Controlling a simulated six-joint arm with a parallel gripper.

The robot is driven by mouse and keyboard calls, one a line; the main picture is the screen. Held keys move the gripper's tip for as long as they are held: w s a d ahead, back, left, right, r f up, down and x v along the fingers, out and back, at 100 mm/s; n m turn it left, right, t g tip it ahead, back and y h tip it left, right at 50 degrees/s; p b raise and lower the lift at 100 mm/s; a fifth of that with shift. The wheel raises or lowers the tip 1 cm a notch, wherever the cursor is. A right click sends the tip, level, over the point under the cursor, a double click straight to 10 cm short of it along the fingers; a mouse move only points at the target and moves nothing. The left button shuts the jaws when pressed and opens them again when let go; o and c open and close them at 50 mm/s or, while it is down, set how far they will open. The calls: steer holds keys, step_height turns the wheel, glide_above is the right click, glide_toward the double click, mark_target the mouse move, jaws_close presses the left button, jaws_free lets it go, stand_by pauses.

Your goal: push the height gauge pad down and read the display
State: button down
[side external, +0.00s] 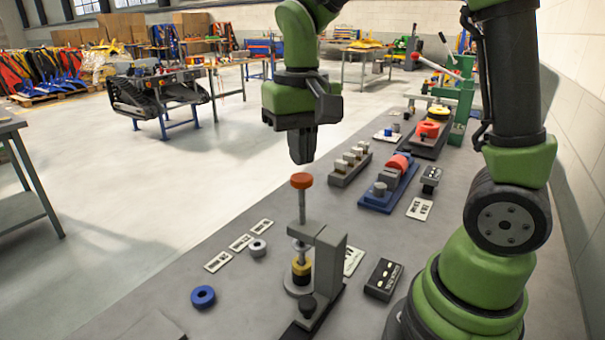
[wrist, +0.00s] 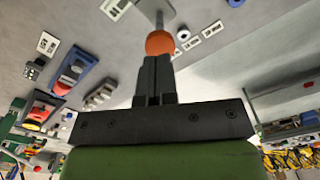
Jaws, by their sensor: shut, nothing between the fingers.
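The height gauge (side external: 328,262) stands on the bench, a grey bracket with an upright rod. The orange-red pad (side external: 301,180) tops the rod, with a yellow ring (side external: 302,267) low on it. My gripper (side external: 301,161) points down just above the pad, its fingers together and empty. In the side view a small gap seems to show between fingertips and pad. In the wrist view the orange pad (wrist: 160,43) lies just beyond the fingertips (wrist: 156,58). A dark display box (side external: 383,279) lies right of the gauge; its reading is too small to make out.
A blue ring (side external: 203,297) and a grey ring (side external: 258,248) lie left of the gauge, near white label cards (side external: 241,242). A blue fixture (side external: 388,187) and a grey block row (side external: 350,166) stand farther back. The bench front left is mostly clear.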

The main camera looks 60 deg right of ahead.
mark_target(302, 177)
steer(key=shift+f, duration=0.1)
steer(key=shift+f, duration=3)
stand_by(1.1)
stand_by(0.5)
steer(key=shift+r, duration=4.1)
steer(key=s+a+r+n+t+y, duration=0.1)
steer(key=s+a+r+t, duration=0.1)
steer(key=s, duration=0.3)
steer(key=s+a+r+n+t+y, duration=0.1)
steer(key=s+r+t, duration=0.1)
steer(key=s+t, duration=0.3)
steer(key=shift+s+a, duration=0.35)
steer(key=shift+s, duration=0.25)
